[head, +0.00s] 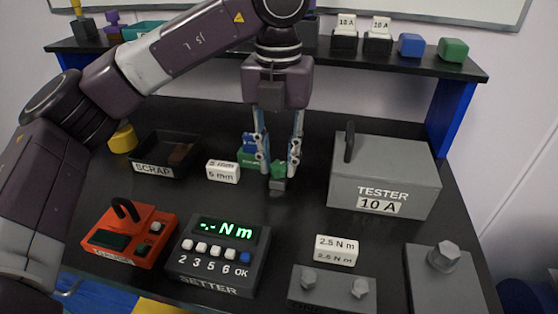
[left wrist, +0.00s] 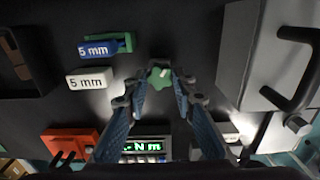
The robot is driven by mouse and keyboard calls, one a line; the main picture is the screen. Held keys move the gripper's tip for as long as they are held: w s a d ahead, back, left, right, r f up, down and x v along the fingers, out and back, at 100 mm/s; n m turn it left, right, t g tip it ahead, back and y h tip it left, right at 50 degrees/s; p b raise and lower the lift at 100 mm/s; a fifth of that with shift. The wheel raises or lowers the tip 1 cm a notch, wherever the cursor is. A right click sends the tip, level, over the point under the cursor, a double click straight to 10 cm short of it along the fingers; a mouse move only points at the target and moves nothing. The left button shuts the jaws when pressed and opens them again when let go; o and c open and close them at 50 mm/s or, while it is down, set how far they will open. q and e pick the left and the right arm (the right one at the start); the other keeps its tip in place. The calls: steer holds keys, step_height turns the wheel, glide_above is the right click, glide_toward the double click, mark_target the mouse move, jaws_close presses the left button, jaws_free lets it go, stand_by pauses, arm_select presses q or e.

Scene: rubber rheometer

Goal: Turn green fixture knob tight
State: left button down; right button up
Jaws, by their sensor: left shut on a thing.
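The green knob (head: 278,168) stands on a small grey fixture (head: 278,185) in the middle of the black table. In the left wrist view the knob (left wrist: 160,77) shows as a lobed green top. My left gripper (head: 279,172) points straight down over it and is shut on the knob, one finger on each side. It also shows in the left wrist view (left wrist: 163,80). The fingers hide part of the knob's sides, and I cannot tell how tight it is. My right gripper is in neither view.
Near the knob are a white 5 mm block (head: 222,172) and the grey TESTER box (head: 385,178). The SETTER panel (head: 220,258), orange device (head: 131,235), 2.5 N m block (head: 336,251) and SCRAP tray (head: 152,170) stand around. A shelf (head: 400,68) runs behind my arm.

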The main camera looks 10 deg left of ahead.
arm_select(q)
steer(key=m, duration=0.3)
steer(key=shift+p, duration=0.4)
steer(key=shift+m, duration=0.8)
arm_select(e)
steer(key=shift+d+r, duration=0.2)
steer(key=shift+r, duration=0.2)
arm_select(q)
steer(key=m, duration=0.3)
steer(key=shift+m+p, duration=0.4)
steer(key=shift+a+m, duration=0.1)
steer(key=shift+m, duration=0.3)
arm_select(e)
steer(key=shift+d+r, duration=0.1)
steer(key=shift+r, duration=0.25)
arm_select(q)
steer(key=m, duration=0.4)
steer(key=shift+m+p, duration=0.3)
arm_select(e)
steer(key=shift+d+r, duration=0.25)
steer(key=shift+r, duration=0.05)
